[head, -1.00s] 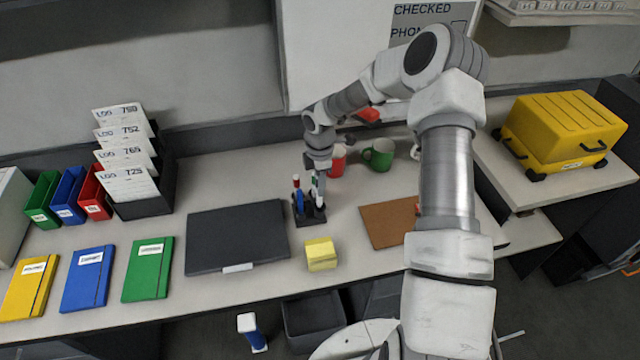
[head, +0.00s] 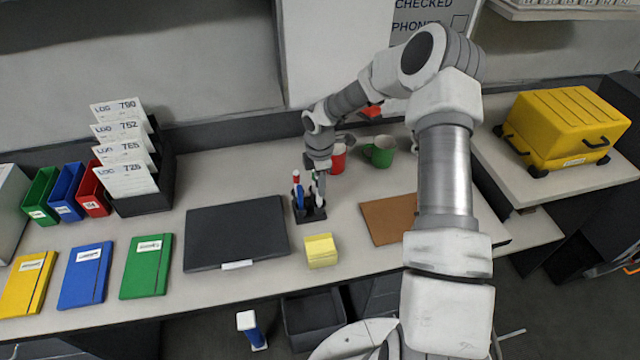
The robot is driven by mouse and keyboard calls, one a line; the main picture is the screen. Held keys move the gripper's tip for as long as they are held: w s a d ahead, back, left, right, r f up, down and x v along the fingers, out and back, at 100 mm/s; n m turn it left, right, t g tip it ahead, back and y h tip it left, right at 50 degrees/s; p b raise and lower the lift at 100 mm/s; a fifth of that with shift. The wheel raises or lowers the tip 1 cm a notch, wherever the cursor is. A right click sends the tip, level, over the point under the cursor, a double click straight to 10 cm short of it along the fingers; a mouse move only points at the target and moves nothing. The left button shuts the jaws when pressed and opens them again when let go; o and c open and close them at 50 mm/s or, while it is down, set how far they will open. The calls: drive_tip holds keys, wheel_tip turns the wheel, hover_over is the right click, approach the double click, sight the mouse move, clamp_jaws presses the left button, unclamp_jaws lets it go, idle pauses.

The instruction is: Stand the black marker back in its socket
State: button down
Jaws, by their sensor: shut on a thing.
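The dark marker holder (head: 309,215) stands on the desk behind the yellow note block. A red marker (head: 296,176) and a blue marker (head: 299,197) stand at its left side. My gripper (head: 319,188) points down at the right side of the holder, its fingertips at about the holder's top. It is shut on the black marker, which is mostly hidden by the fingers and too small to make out. I cannot tell whether the marker's lower end is inside a socket.
A yellow note block (head: 321,251) is in front of the holder. A black desk pad (head: 237,234) lies left, a brown board (head: 388,219) right. A red mug (head: 338,158) and a green mug (head: 379,152) stand close behind the gripper.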

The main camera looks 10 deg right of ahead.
drive_tip(key=shift+f, duration=0.2)
drive_tip(key=shift+f+b, duration=0.4)
drive_tip(key=shift+b, duration=0.05)
drive_tip(key=shift+f, duration=0.2)
drive_tip(key=c, duration=0.7)
unclamp_jaws()
drive_tip(key=shift+r, duration=0.1)
wheel_tip(320, 180, up, 17)
drive_tip(key=shift+r, duration=0.15)
